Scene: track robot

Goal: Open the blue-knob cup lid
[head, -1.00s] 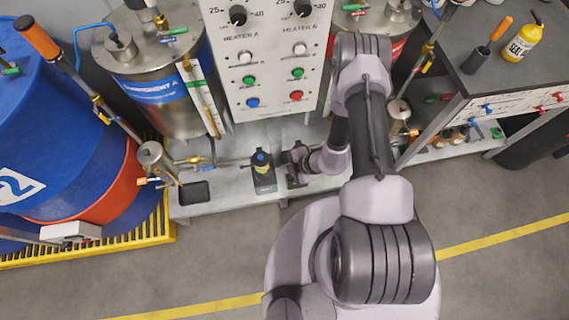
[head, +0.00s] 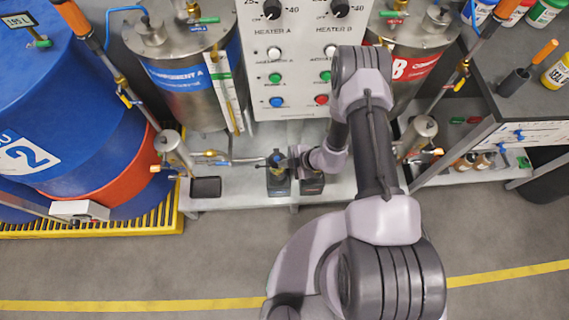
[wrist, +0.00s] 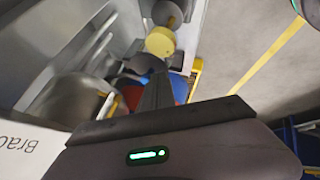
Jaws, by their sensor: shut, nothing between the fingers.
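A small dark cup station (head: 278,182) stands on the grey shelf in the head view, with a small blue knob (head: 276,158) at its top. A second dark station (head: 312,185) stands just to its right, partly under my arm. My gripper (head: 287,162) is at the right side of the blue-knob top, very close to it; I cannot tell whether they touch. In the wrist view my gripper (wrist: 158,80) is shut, with nothing held. A yellow round part (wrist: 160,41) shows beyond the fingers. The lid's hinge and angle are too small to tell.
The heater panel (head: 295,75) rises behind the shelf. A steel tank (head: 183,70) stands at the back left, and a blue drum (head: 70,105) at far left. A black tray (head: 206,187) lies left of the stations.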

